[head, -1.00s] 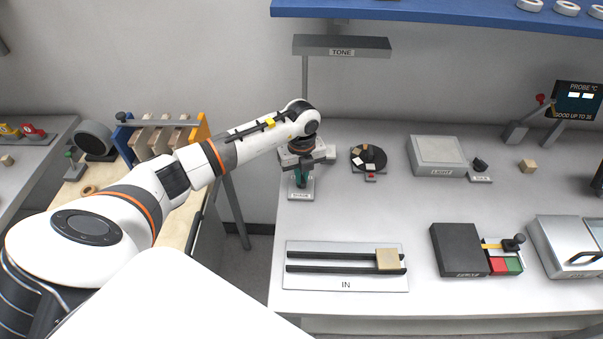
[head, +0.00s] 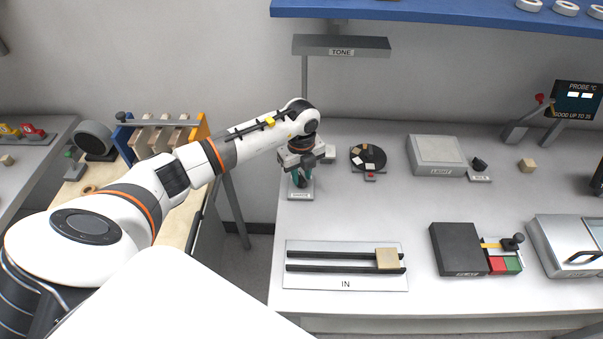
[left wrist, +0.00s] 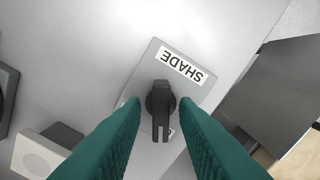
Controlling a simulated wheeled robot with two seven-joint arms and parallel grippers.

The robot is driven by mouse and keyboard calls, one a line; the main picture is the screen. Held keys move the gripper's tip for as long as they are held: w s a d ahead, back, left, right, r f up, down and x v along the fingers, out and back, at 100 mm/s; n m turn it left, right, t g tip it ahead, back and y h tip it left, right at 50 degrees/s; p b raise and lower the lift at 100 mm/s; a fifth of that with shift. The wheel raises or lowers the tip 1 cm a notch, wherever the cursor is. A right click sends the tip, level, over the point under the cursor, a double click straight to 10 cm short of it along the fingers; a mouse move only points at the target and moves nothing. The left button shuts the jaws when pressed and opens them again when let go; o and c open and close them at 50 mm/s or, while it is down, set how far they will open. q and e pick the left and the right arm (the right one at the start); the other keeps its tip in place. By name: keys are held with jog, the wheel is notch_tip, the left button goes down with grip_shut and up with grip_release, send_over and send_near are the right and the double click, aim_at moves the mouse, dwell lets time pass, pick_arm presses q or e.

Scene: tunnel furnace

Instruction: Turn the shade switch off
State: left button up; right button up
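The shade switch is a grey plate with a white SHADE label and a black turning knob (left wrist: 160,100), seen close in the left wrist view. In the head view its plate (head: 301,195) lies near the left end of the white bench, under my left gripper (head: 300,180). In the left wrist view the green fingers of my left gripper (left wrist: 160,126) are apart, one on each side of the knob. The knob's bar points down between them, with gaps visible on both sides. The knob is mostly hidden in the head view. My right gripper is not in view.
A TONE lamp bar (head: 341,46) stands behind my left gripper on a post. A round dark dial with small blocks (head: 368,157) is close to its right. A LIGHT box (head: 437,155) stands farther right. The IN plate (head: 345,283) with rails lies in front.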

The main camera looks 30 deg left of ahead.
aim_at(301, 177)
pick_arm(q)
jog(key=shift+o, duration=0.3)
jog(key=shift+r, duration=0.3)
notch_tip(301, 177, up, 11)
jog(key=b, duration=0.3)
jog(key=shift+r, duration=0.15)
